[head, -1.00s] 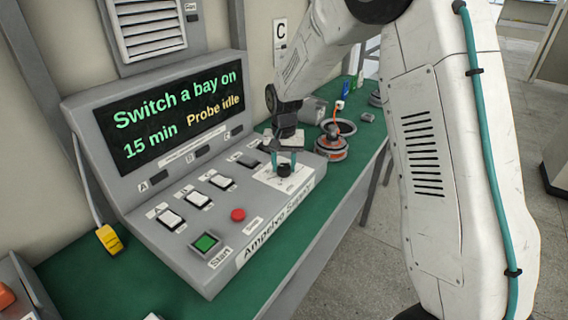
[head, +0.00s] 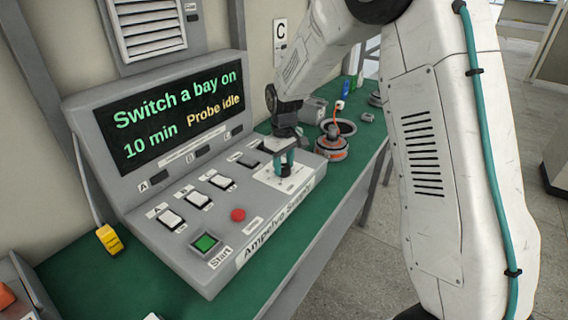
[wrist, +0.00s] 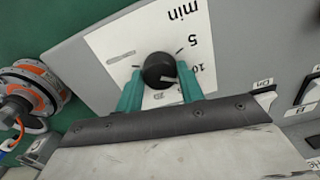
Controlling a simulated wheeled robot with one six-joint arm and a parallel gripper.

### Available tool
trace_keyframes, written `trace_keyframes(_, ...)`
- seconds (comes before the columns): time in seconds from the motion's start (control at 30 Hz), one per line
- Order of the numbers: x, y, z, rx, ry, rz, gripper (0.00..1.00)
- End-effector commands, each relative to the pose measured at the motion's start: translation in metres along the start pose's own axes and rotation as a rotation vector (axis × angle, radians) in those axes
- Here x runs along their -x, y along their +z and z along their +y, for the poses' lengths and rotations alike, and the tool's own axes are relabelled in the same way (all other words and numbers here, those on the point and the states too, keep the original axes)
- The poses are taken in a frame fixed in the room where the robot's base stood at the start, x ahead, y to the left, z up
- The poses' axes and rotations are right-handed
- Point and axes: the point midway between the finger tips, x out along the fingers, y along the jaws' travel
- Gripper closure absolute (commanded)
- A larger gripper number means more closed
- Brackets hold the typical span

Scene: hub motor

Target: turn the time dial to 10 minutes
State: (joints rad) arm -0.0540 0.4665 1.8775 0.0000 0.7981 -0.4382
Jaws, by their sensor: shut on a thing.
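The time dial (wrist: 159,70) is a round black knob on a white scale plate (wrist: 112,40) marked "min", 5 and 10 in the wrist view. My gripper (wrist: 160,88) has its two teal fingers on either side of the knob, shut on it. In the head view my gripper (head: 284,168) is over the right end of the grey console, and its fingers largely hide the dial. The console's screen (head: 175,118) reads "Switch a bay on", "10 min" and "Probe idle".
Left of the dial, the console holds several white rocker switches (head: 196,199), a red button (head: 238,215) and a green Start button (head: 205,242). A hub motor (head: 331,148) with an orange band stands on the green bench (head: 88,275) just beyond the dial.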

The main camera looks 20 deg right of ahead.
Motion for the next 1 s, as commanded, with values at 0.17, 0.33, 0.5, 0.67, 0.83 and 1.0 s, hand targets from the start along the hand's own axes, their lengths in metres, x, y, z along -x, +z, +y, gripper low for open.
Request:
trace_keyframes(0.17, 0.0010, -0.0006, 0.0003, 0.079, 0.001, 0.002, 0.85)
trace_keyframes(0.33, 0.0010, -0.0007, 0.0004, 0.120, 0.001, 0.002, 0.85)
trace_keyframes(0.5, 0.0010, -0.0007, 0.0004, 0.136, 0.001, 0.002, 0.85)
trace_keyframes(0.67, 0.0010, -0.0007, 0.0005, 0.138, 0.001, 0.003, 0.85)
trace_keyframes(0.83, 0.0011, -0.0008, 0.0005, 0.137, 0.002, 0.003, 0.85)
trace_keyframes(1.0, 0.0008, -0.0005, 0.0003, 0.136, 0.001, 0.002, 0.40)
